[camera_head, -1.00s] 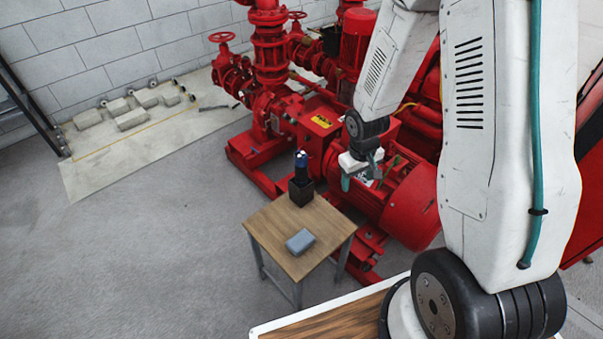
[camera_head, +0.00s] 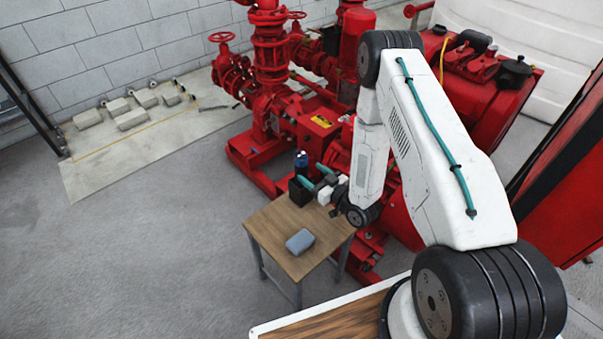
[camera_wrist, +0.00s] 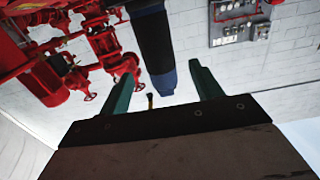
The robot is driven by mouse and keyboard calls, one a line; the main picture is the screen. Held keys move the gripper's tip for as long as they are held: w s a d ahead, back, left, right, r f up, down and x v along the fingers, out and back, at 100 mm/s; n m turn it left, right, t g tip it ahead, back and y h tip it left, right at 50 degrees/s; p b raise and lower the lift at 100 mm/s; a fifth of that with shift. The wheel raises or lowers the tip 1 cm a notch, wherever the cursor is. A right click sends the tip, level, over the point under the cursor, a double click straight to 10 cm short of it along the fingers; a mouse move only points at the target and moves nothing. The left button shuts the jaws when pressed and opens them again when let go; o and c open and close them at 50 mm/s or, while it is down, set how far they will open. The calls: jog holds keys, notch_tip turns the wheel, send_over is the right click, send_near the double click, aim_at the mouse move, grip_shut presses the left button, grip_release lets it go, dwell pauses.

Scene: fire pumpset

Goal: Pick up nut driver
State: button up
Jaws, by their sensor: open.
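The nut driver (camera_head: 301,161), with a dark blue and black handle, stands upright in a small black holder (camera_head: 297,191) on the wooden table. Its lower part is hidden in the holder. My gripper (camera_head: 313,176) has teal fingers pointing left towards it, just to its right, at about the height of the holder's top. In the wrist view the nut driver (camera_wrist: 157,52) appears in the gap between the two spread fingers, touching neither. I cannot tell how deep it lies between them. The gripper is open and empty.
A grey-blue box (camera_head: 300,241) lies on the small wooden table (camera_head: 268,226) in front of the holder. The red pumpset (camera_head: 290,120) stands close behind and right of the table. The floor (camera_head: 150,260) to the left is clear.

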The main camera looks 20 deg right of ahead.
aim_at(298, 161)
jog(key=shift+w+a+r, duration=0.1)
jog(key=shift+w+r, duration=0.15)
jog(key=shift+r, duration=0.05)
jog(key=x, duration=0.7)
jog(key=shift+w+a+r, duration=0.1)
jog(key=shift+w+r, duration=0.05)
jog(key=shift+r, duration=0.05)
jog(key=c, duration=1.2)
